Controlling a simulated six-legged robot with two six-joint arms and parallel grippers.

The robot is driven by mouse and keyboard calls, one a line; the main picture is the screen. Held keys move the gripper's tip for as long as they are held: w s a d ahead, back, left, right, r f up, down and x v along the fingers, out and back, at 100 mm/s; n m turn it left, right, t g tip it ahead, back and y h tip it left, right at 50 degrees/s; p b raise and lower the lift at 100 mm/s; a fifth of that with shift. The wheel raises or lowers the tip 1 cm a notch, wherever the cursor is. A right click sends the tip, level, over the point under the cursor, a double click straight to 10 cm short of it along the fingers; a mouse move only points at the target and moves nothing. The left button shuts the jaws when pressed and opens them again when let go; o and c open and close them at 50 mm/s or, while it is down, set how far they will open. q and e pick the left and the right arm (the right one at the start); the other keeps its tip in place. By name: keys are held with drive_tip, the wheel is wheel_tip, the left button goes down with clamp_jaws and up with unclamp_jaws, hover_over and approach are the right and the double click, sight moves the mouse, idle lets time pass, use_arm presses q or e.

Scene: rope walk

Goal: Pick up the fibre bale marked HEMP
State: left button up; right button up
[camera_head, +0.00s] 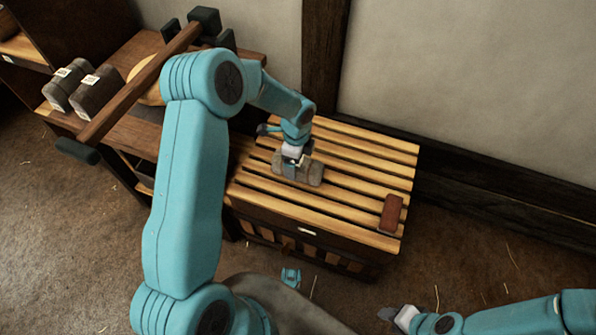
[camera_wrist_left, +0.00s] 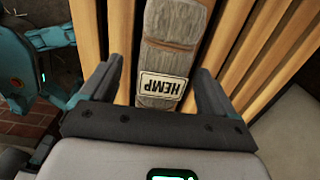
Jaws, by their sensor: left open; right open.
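The fibre bale marked HEMP (camera_wrist_left: 172,50) is a grey-brown block with dark bands, lying on a slatted wooden bench top. Its white label shows in the left wrist view. In the head view the bale (camera_head: 315,175) is partly hidden by my left gripper (camera_head: 291,166). My left gripper also shows in the left wrist view (camera_wrist_left: 157,85), open, with one finger on each side of the bale's labelled end. I cannot tell whether the fingers touch it. My right gripper (camera_head: 390,314) is open and empty, low at the bottom right, away from the bench.
The slatted bench (camera_head: 365,152) carries a red-brown block (camera_head: 391,213) at its right end. Two dark labelled bales (camera_head: 84,88) sit on a wooden shelf unit at the left. A wall stands behind the bench. Most slats right of the bale are clear.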

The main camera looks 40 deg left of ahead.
sight(298, 168)
use_arm(q)
wheel_tip(298, 168, down, 5)
drive_tip(key=shift+w+r+b, duration=0.1)
drive_tip(key=shift+w+b, duration=0.05)
drive_tip(key=shift+b, duration=0.65)
drive_tip(key=shift+d, duration=0.1)
drive_tip(key=c, duration=1.2)
drive_tip(key=shift+r, duration=0.15)
drive_tip(key=shift+c, duration=0.2)
